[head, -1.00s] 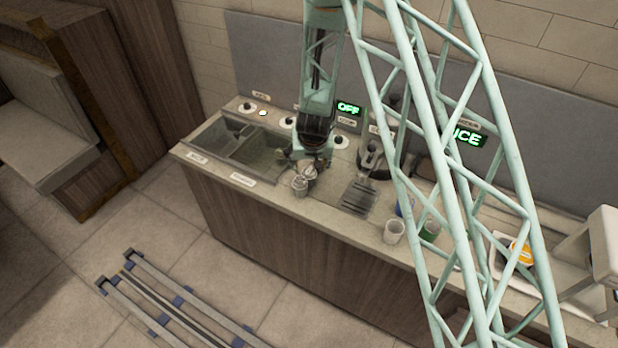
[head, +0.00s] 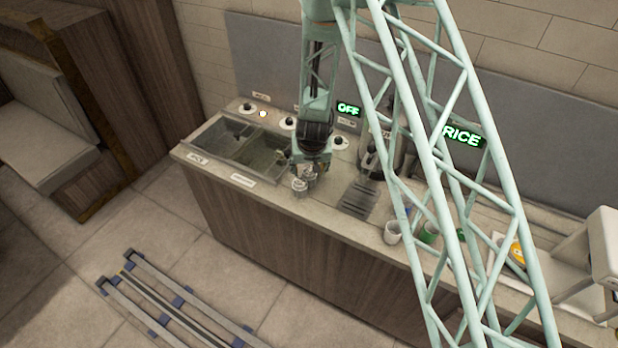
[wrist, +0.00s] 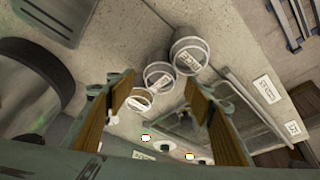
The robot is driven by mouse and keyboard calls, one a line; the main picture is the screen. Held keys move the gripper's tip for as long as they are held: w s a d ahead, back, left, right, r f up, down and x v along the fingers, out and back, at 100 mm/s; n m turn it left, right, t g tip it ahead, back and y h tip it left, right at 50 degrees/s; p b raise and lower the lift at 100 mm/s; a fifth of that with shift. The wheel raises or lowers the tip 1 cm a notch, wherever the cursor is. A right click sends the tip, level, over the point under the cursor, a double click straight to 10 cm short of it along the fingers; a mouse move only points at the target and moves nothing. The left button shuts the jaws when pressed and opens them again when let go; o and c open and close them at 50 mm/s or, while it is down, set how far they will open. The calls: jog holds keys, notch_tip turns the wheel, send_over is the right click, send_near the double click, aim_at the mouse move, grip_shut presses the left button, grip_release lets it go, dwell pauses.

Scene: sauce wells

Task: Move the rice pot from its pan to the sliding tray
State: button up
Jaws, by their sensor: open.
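My gripper (wrist: 162,95) is open, its two fingers spread apart in the wrist view. Several small round pots stand near it: a larger one (wrist: 189,54), a middle one (wrist: 159,76) and a small pale one (wrist: 139,101) close to the left finger. Their labels are too small to read, so I cannot tell which is the rice pot. In the head view my gripper (head: 311,168) is over the counter just above the grey pots (head: 300,184), partly covering them. I cannot pick out the pan or the sliding tray with certainty.
Sunken wells (head: 258,150) lie left of the gripper. A dark slotted plate (head: 358,197) and a white cup (head: 392,233) are to the right. My lattice arm crosses the right of the counter.

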aim_at(309, 171)
jog(key=shift+x, duration=1.35)
jog(key=c, duration=1.1)
jog(key=shift+r, duration=0.2)
jog(key=shift+r+p, duration=1.3)
jog(key=shift+r, duration=3.55)
